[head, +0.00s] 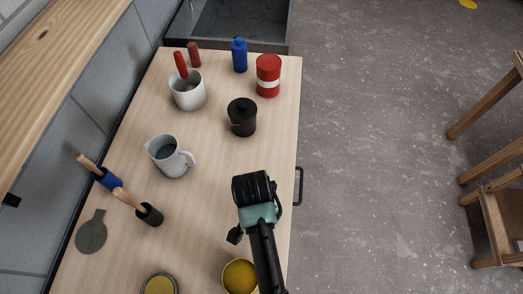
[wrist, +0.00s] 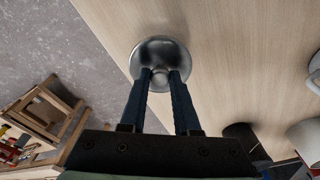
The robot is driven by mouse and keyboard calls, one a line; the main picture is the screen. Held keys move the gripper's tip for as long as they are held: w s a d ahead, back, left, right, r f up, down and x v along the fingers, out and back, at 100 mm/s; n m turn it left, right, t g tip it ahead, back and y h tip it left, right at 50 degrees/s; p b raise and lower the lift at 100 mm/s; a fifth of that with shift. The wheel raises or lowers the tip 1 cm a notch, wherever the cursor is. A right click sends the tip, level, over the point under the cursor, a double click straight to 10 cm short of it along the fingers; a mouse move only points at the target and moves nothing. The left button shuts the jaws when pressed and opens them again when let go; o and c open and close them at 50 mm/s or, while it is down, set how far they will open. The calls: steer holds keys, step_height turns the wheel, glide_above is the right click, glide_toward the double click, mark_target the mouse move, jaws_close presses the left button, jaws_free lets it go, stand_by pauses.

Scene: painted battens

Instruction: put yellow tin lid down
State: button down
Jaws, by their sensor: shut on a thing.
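In the wrist view, my gripper (wrist: 160,77) is shut on the small knob of a round, silvery metal lid (wrist: 158,49), taken to be the yellow tin lid. The lid is over the pale wood counter close to its edge; I cannot tell whether it touches. In the head view, my gripper (head: 253,188) is over the counter's right side and hides the lid. An open tin with yellow inside (head: 240,276) stands at the front edge, partly behind my arm. Another tin with duller yellow inside (head: 158,285) is cut off at the bottom.
Bare wood lies between the jug and my gripper. Wooden chairs (head: 497,220) stand right.

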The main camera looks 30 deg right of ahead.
steer(key=shift+f, duration=2.05)
steer(key=shift+f, duration=0.15)
steer(key=c, duration=0.6)
jaws_free()
steer(key=shift+c, duration=0.2)
